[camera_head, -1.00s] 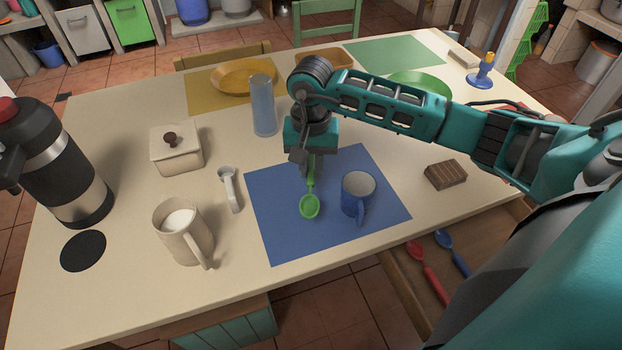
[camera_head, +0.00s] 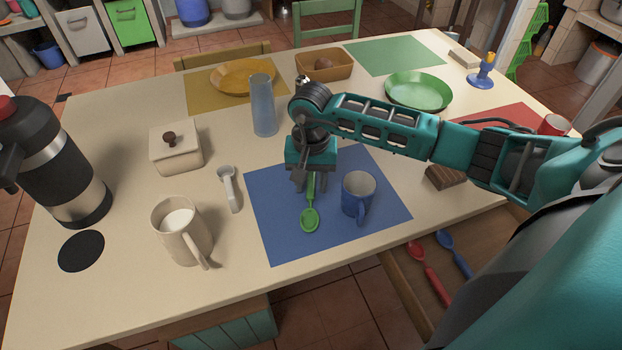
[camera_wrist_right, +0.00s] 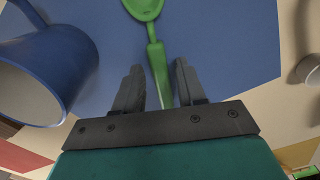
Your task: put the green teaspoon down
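The green teaspoon (camera_head: 309,217) lies on the blue placemat (camera_head: 282,247), with its bowl toward the front edge of the table. In the right wrist view the teaspoon's handle (camera_wrist_right: 158,72) runs between the two fingers, with a gap on each side. My right gripper (camera_head: 304,184) is open around the handle; its spread fingers also show in the right wrist view (camera_wrist_right: 158,88). My left gripper is in neither view.
A blue mug (camera_head: 357,197) stands on the placemat just right of the spoon. A grey spoon-like utensil (camera_head: 229,190) and a cream mug (camera_head: 180,236) are to the left. A brown block (camera_head: 444,178) lies right. An open drawer (camera_head: 402,291) holds red and blue spoons.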

